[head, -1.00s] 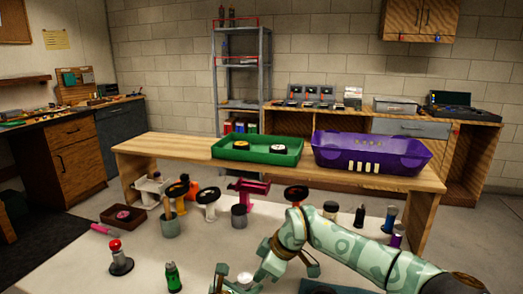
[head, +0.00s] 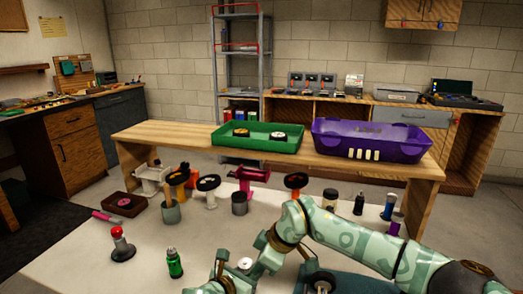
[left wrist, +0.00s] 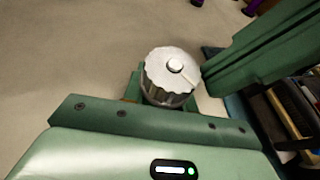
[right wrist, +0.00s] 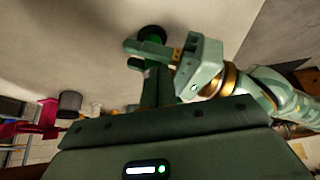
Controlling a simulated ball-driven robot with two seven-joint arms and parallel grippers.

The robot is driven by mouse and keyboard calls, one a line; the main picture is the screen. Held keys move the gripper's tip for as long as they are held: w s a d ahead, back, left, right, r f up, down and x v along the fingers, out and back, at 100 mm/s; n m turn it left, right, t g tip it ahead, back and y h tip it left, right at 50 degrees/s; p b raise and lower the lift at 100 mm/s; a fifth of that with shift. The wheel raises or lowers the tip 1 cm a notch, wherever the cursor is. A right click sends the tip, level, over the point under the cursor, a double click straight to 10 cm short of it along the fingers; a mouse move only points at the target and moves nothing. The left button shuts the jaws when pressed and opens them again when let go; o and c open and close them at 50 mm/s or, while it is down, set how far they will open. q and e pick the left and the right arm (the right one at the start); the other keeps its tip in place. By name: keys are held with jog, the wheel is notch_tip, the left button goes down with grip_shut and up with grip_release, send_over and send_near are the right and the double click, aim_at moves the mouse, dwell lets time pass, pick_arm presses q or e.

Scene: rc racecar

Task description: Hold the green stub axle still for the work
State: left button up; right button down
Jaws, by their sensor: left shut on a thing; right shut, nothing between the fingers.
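In the left wrist view a silver, ridged cap (left wrist: 170,72) sits just beyond my left palm, with green parts at its sides. The cap also shows near the bottom of the head view (head: 244,263). My left gripper (head: 230,277) is shut around the green stub axle below the cap; the axle is largely hidden and hard to separate from the green fingers. My right gripper (head: 261,260) is shut and empty, close to the cap's right side; I cannot tell whether it touches.
A green bottle (head: 175,264) and a red-knobbed stand (head: 122,246) are to the left. Behind are a grey cup (head: 239,203), a pink part (head: 252,174) and several wheeled parts. A green tray (head: 257,144) and a purple bin (head: 369,146) stand on the rear bench.

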jog(key=shift+s+a, duration=0.1)
jog(key=shift+a, duration=0.15)
jog(key=shift+s+d, duration=0.1)
jog(key=shift+d, duration=0.05)
notch_tip(320, 180, up, 6)
jog(key=shift+d, duration=0.3)
dwell(0.6)
notch_tip(320, 180, down, 6)
jog(key=w, duration=0.2)
jog(key=shift+w+d, duration=0.35)
dwell(0.4)
